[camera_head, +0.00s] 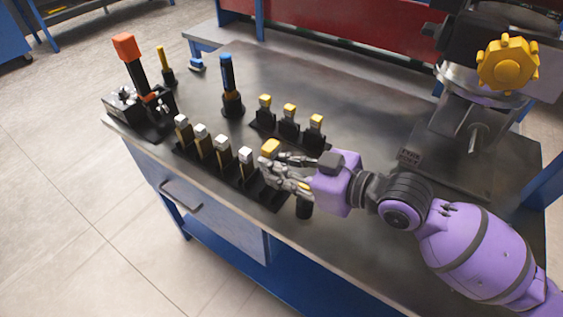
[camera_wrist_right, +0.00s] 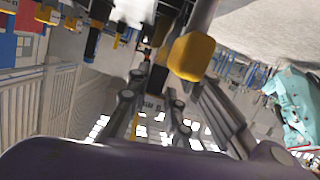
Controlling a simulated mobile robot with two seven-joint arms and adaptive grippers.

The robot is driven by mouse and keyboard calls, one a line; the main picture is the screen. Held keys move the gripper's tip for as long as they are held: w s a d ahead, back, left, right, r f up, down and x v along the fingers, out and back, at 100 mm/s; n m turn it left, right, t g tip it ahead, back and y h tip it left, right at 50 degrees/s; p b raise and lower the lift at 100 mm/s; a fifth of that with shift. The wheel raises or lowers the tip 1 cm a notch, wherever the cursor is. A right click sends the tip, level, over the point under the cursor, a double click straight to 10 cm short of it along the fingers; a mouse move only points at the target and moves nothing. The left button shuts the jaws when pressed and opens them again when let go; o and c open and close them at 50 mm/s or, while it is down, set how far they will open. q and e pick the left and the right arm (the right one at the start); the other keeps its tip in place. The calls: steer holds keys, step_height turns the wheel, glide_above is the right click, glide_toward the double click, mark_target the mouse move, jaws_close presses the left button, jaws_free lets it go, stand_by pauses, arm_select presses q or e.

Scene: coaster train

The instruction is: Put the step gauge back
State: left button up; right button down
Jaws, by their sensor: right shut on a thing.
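The step gauge, which I take to be the yellow-topped piece (camera_head: 270,147), is at my right gripper (camera_head: 280,171), above the right end of the front black rack (camera_head: 248,190). The fingers are shut on it and hide its lower part. I cannot tell whether it touches the rack. In the right wrist view its yellow top (camera_wrist_right: 191,57) is large, close to the fingers. Several pale-topped pieces (camera_head: 222,146) stand in the same rack to the left. My left gripper is not in view.
Behind stands a rack of yellow-topped pieces (camera_head: 289,112). A blue-handled tool (camera_head: 227,75), an orange-handled tool (camera_head: 125,47) and a yellow-handled tool (camera_head: 161,55) stand further left. A black cylinder (camera_head: 304,208) shows below my right gripper. A machine with a yellow knob (camera_head: 507,63) is at right.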

steer(key=c, duration=1.6)
jaws_free()
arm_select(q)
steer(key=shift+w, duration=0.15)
arm_select(e)
steer(key=shift+r, duration=0.85)
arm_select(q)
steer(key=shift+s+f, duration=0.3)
arm_select(e)
steer(key=v, duration=1.2)
steer(key=shift+f, duration=0.2)
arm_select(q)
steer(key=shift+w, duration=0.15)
